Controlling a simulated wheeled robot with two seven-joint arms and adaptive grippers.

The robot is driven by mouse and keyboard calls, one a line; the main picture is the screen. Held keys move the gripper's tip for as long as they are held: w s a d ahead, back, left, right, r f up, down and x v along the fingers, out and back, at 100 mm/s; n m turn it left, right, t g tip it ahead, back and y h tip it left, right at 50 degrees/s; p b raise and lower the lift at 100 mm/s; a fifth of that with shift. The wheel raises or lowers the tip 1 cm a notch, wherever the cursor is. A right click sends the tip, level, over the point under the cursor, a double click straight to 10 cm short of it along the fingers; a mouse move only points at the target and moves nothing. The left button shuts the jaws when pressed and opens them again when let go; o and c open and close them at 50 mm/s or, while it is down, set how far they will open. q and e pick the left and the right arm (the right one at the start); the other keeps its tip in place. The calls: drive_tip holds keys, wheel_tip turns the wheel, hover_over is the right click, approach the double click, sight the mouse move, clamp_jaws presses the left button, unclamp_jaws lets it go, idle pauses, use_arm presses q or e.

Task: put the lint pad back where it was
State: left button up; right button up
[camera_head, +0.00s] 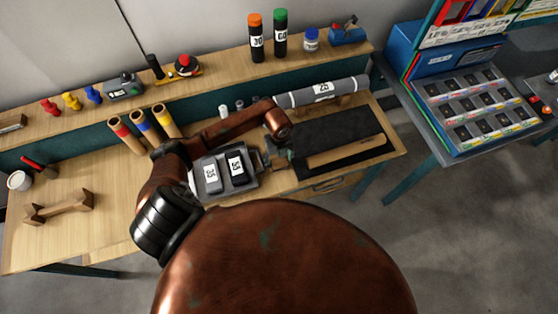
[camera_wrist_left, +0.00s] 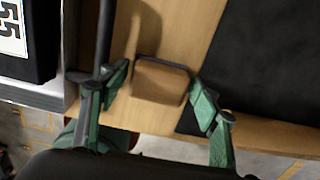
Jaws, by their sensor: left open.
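A small tan block with a dark edge (camera_wrist_left: 160,84), which looks like the lint pad, sits on the wooden bench top in the left wrist view. My left gripper (camera_wrist_left: 158,88) is open, with one green finger on each side of the block. In the head view my left gripper (camera_head: 270,160) is low over the bench, between the grey tray and the black mat. My right gripper is not in view.
The grey tray (camera_head: 222,191) with two numbered pads lies left of the gripper. The black mat (camera_head: 345,133) with a wooden bar (camera_head: 345,152) lies right. A grey roll (camera_head: 322,92) is behind it. Coloured-rim tubes (camera_head: 127,136) and a wooden stand (camera_head: 58,206) are further left.

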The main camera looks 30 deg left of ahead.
sight(279, 160)
use_arm(q)
wheel_tip(279, 160, up, 11)
drive_tip(key=shift+b, duration=0.35)
